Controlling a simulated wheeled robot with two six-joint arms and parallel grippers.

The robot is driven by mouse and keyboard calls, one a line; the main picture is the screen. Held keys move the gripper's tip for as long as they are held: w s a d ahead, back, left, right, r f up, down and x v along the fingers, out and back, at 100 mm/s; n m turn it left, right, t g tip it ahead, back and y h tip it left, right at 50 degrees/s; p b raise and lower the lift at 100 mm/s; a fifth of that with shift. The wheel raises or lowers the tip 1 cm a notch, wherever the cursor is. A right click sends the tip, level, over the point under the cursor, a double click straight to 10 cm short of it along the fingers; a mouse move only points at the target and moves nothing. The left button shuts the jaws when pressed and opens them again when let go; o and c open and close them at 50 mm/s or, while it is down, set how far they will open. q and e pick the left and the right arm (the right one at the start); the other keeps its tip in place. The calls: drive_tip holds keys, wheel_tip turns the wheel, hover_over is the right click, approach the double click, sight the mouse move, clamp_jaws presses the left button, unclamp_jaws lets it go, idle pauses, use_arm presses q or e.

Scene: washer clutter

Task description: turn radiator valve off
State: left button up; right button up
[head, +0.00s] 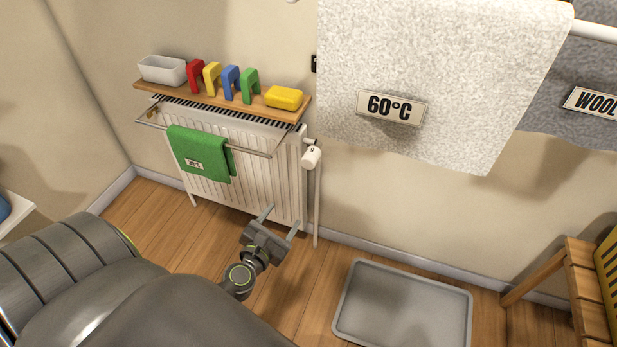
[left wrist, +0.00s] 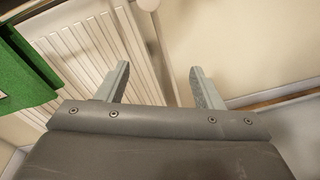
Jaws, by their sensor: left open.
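The radiator valve (head: 311,156) is a small white knob with a dark mark on its face, at the upper right end of the white radiator (head: 270,175). A thin pipe runs down from it to the floor. My left gripper (head: 281,215) is open and empty, in front of the radiator's lower right part, below and left of the valve in the head view. In the left wrist view its two fingers (left wrist: 158,82) are spread wide, with nothing between them but pipe and wall behind. A white round part, likely the valve (left wrist: 148,4), shows at that view's top edge. My right gripper is not in view.
A wooden shelf (head: 215,101) above the radiator bears a white dish, coloured hooks and a yellow soap. A green towel (head: 199,152) hangs on the radiator's rail. A grey tray (head: 403,308) lies on the floor. A light grey towel (head: 440,70) hangs upper right.

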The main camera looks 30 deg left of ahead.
use_arm(q)
wheel_tip(320, 180, up, 4)
drive_tip(key=f+n+t+y+b, duration=0.1)
drive_tip(key=n+b, duration=0.1)
drive_tip(key=n, duration=0.3)
drive_tip(key=p, duration=0.1)
approach(306, 165)
drive_tip(key=d+x, duration=0.1)
drive_tip(key=x, duration=0.2)
drive_tip(key=shift+n, duration=0.4)
drive_tip(key=x, duration=0.7)
drive_tip(key=shift+w+a+r, duration=0.1)
drive_tip(key=shift+w+a, duration=0.05)
drive_tip(key=shift+a, duration=0.25)
drive_tip(key=shift+w+a, duration=0.1)
drive_tip(key=shift+w, duration=0.4)
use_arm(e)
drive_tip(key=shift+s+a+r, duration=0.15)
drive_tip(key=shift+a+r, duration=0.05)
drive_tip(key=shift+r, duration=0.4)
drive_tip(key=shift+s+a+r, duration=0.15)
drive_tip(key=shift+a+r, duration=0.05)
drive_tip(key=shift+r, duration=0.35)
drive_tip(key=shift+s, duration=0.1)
use_arm(q)
drive_tip(key=c, duration=1)
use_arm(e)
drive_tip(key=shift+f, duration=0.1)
